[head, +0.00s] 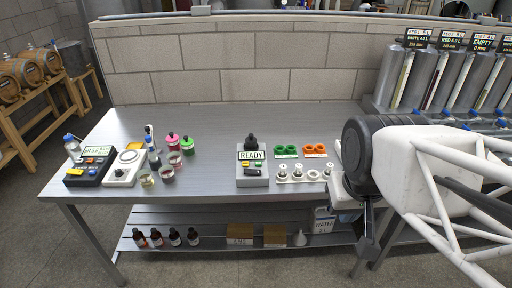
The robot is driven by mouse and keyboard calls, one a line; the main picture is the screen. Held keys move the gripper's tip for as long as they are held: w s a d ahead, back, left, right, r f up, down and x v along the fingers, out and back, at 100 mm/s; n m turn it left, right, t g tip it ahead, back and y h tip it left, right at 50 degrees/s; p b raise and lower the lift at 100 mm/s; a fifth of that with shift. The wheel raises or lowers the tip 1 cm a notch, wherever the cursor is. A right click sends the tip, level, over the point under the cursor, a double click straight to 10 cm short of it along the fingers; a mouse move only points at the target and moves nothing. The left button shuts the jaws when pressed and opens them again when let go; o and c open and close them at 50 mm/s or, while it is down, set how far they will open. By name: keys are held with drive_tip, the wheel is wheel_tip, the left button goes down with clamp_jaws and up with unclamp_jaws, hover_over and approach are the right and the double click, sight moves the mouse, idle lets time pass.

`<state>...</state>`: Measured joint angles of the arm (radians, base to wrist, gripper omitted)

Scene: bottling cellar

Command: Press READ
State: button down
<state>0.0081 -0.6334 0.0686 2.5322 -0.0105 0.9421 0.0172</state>
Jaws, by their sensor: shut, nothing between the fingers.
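A grey meter (254,181) stands on the middle of the metal bench. Its screen (251,155) reads READY, and a black cap sits on top. A small yellow button (249,172) and a dark part show on its face; I cannot read a READ label on them. A second dark device (88,171) at the left end of the bench has a green-lettered screen and coloured buttons. My gripper (367,252) is shut and empty. It hangs in front of the bench, to the right of the meter and well apart from it. My arm hides the bench right of it.
Green caps (286,150), orange caps (315,149) and a rack of white-topped vials (299,174) stand right of the meter. A white device (125,168), small jars and pink-topped bottles (173,142) stand left. Bare bench (212,170) lies between. Steel tanks (425,75) stand back right.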

idle(0.9)
drive_tip(key=m+t+y, duration=0.4)
drive_tip(key=m+y, duration=0.2)
drive_tip(key=m, duration=1.3)
hover_over(258, 164)
wheel_tip(258, 164, down, 13)
drive_tip(key=shift+w, duration=0.1)
drive_tip(key=shift+f+n, duration=0.15)
drive_tip(key=shift+n, duration=0.15)
drive_tip(key=shift+f, duration=4.2)
drive_tip(key=shift+f, duration=0.55)
